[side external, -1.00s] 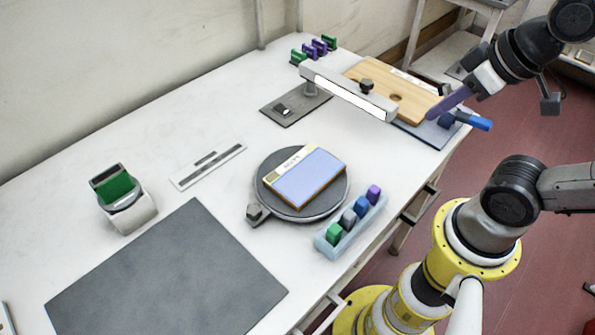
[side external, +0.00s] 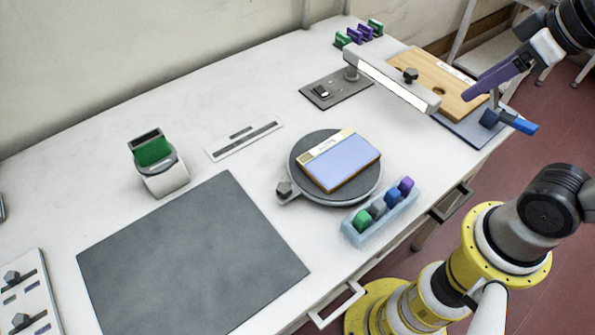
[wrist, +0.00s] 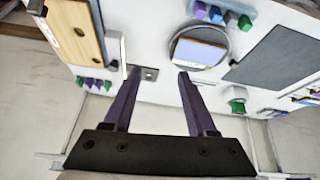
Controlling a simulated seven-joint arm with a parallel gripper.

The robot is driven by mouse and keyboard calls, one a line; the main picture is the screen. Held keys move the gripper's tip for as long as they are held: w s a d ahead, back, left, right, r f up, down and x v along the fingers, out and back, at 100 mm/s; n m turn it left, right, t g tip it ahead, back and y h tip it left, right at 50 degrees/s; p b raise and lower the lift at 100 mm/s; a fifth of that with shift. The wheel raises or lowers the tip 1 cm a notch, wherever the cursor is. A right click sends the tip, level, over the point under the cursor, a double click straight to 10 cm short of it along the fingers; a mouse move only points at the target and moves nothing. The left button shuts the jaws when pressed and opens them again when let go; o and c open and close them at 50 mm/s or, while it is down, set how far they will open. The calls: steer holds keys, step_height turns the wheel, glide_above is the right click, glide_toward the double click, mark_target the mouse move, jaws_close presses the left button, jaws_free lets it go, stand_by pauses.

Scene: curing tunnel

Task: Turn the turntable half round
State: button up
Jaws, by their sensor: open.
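The turntable (side external: 308,192) is a dark grey round disc on the white table, with a small dark knob (side external: 284,189) at its left front edge. A block with a blue top and a cream strip (side external: 344,163) lies on the disc, its cream strip toward the upper left. The turntable also shows in the wrist view (wrist: 192,63), beyond the fingers. My gripper (wrist: 155,70) has two purple fingers, apart and with nothing between them. In the side view my gripper (side external: 468,95) is at the upper right, beside the wooden board and well away from the turntable.
A clear tray of coloured pegs (side external: 382,218) stands close to the turntable's right front. A light bar (side external: 392,82) overhangs the table near the wooden board (side external: 450,84). A grey mat (side external: 190,255) lies front left, and a green-topped holder (side external: 160,165) stands behind it.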

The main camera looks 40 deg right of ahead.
steer(key=shift+o, duration=0.3)
steer(key=w+a+r+n+g, duration=0.1)
steer(key=w+a+r+n, duration=0.1)
steer(key=w, duration=0.5)
steer(key=shift+w+a+r+n+y, duration=0.15)
steer(key=shift+a+r+n+y, duration=0.25)
steer(key=shift+a+r, duration=0.55)
steer(key=n+g, duration=0.5)
steer(key=n, duration=0.2)
glide_above(285, 187)
step_height(285, 187, down, 11)
steer(key=shift+h, duration=0.4)
step_height(285, 187, down, 14)
steer(key=shift+r, duration=0.15)
steer(key=shift+c, duration=0.3)
jaws_close()
steer(key=shift+r, duration=0.1)
